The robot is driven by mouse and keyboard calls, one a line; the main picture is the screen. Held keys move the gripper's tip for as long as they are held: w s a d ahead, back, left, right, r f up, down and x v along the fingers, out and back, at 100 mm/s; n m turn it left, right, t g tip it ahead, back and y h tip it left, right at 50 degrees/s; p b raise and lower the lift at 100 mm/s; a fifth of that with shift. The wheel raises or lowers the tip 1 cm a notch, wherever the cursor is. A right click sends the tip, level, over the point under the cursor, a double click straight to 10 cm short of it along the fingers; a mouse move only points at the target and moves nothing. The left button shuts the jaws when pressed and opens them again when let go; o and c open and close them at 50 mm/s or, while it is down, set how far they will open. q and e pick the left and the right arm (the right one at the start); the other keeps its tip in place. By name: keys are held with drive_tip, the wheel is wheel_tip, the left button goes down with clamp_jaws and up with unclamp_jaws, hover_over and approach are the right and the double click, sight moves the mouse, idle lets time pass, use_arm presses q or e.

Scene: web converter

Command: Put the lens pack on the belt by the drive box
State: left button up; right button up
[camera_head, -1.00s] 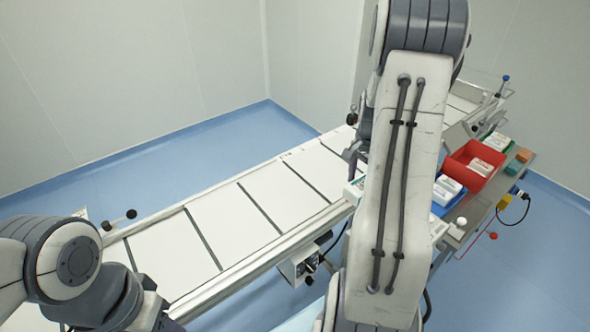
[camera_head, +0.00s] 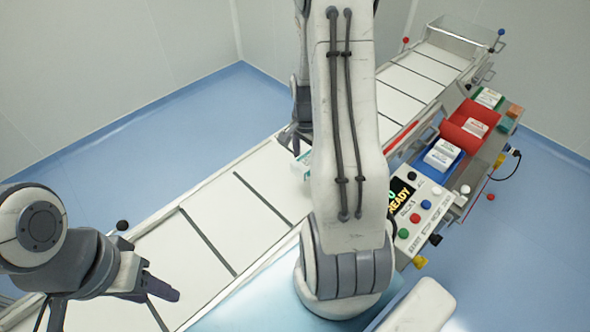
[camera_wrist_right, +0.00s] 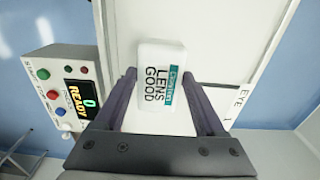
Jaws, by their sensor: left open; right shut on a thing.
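The lens pack (camera_wrist_right: 152,90) is a white box with a teal stripe and the words LENS GOOD. In the right wrist view it sits between the fingers of my right gripper, which is shut on it. In the head view, my right gripper (camera_head: 297,142) is over the belt (camera_head: 215,225), and a sliver of the pack (camera_head: 302,166) shows beside my right arm, which hides the rest. I cannot tell whether the pack touches the belt. My left gripper (camera_head: 115,305) is open and empty at lower left, near the belt's near end. I cannot make out the drive box now.
A control panel (camera_head: 425,205) with a READY display and coloured buttons stands right of my right arm. Beyond it are a blue bin (camera_head: 458,165) and a red bin (camera_head: 455,130) holding white packs. Dark cross strips divide the belt; its near stretch looks clear.

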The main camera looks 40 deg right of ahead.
sight(295, 176)
drive_tip(key=a+f, duration=0.2)
drive_tip(key=a, duration=0.1)
drive_tip(key=shift+w+a+p, duration=0.2)
drive_tip(key=shift+p, duration=0.1)
wheel_tip(295, 176, down, 4)
drive_tip(key=shift+r+p, duration=0.25)
drive_tip(key=shift+p, duration=0.3)
drive_tip(key=shift+f, duration=0.3)
drive_tip(key=shift+f, duration=0.15)
drive_tip(key=o, duration=1.5)
